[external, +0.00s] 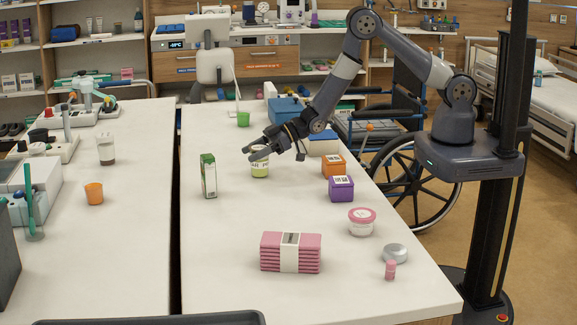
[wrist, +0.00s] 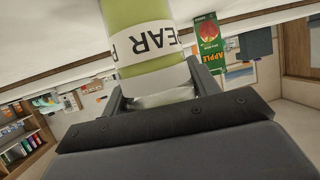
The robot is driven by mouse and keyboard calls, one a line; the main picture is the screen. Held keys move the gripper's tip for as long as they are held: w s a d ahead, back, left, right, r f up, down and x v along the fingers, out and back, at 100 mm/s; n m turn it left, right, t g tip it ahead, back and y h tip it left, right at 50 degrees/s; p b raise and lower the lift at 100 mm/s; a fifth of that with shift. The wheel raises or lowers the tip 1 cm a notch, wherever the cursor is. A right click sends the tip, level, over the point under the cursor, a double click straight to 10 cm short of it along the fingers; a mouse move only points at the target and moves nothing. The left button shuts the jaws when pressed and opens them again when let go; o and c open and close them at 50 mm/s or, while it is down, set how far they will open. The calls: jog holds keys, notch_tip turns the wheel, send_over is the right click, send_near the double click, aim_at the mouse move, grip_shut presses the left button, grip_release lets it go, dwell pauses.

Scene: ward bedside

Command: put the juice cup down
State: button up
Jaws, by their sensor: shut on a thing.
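The juice cup (external: 260,170) is clear, with pale green juice and a white label. It stands about upright in my gripper (external: 262,154), over the middle of the right-hand white table. In the wrist view the cup (wrist: 148,62) appears upside down, its label partly reading "EAR", with my gripper's fingers (wrist: 160,92) on either side of it. My gripper is shut on the cup. I cannot tell whether its base touches the table (external: 225,240) or hangs just above it.
A green juice carton (external: 208,176) stands just left of the cup; the wrist view shows its "APPLE" label (wrist: 209,45). Orange (external: 333,165) and purple (external: 341,189) boxes stand to the right. Pink folded cloths (external: 272,254) lie nearer the front. Table between cup and cloths is clear.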

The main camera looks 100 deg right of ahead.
jog(key=shift+f, duration=0.15)
jog(key=o, duration=1.1)
jog(key=shift+r, duration=0.2)
jog(key=b+v, duration=0.2)
jog(key=v, duration=1)
jog(key=shift+b, duration=0.3)
